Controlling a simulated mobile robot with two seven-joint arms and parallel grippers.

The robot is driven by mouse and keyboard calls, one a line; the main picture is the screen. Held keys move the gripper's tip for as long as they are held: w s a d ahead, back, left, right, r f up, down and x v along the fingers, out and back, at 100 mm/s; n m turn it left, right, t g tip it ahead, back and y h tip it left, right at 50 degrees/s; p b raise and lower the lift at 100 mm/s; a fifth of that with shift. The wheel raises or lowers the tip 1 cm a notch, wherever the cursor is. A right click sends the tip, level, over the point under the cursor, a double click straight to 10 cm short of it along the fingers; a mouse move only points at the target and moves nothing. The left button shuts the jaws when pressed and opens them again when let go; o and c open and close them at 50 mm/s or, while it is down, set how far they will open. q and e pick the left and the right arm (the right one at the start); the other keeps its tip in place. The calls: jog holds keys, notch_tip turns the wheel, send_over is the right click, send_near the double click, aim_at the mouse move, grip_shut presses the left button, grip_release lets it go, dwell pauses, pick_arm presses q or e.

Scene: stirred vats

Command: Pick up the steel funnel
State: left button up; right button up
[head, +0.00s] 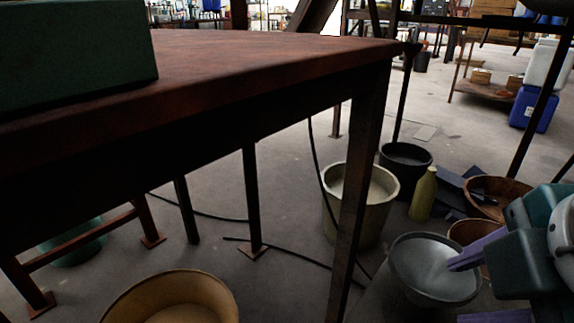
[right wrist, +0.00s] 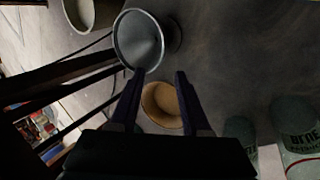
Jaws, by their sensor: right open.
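The steel funnel (head: 434,262) is a grey, wide-mouthed metal cone at the lower right of the head view, mouth facing up. It also shows in the right wrist view (right wrist: 140,40), at the upper middle. My right gripper (head: 456,290) comes in from the right with its purple fingers apart and nothing between them. In the right wrist view my right gripper (right wrist: 158,76) has its left fingertip close to the funnel's rim; I cannot tell whether they touch. The funnel's lower part is hidden. My left gripper is not in view.
A rusty table (head: 270,60) with a green box (head: 75,50) fills the left; its leg (head: 360,180) stands left of the funnel. A cream bucket (head: 350,222), black bucket (head: 405,160), yellow-green bottle (head: 424,195) and brown bowl (head: 495,190) stand behind. A tan bowl (right wrist: 162,103) is below the fingers.

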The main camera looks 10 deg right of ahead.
aim_at(448, 302)
jog(key=f, duration=0.1)
jog(key=d+f+b, duration=0.1)
jog(key=w+f+b, duration=0.1)
jog(key=f, duration=0.1)
jog(key=shift+d, duration=0.15)
jog(key=b+x, duration=0.5)
jog(key=shift+w+d+r, duration=0.1)
jog(key=shift+d, duration=0.05)
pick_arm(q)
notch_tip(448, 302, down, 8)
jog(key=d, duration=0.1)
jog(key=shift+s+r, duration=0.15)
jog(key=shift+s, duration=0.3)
pick_arm(e)
jog(key=shift+w+r, duration=0.1)
jog(key=shift+c, duration=0.2)
grip_shut()
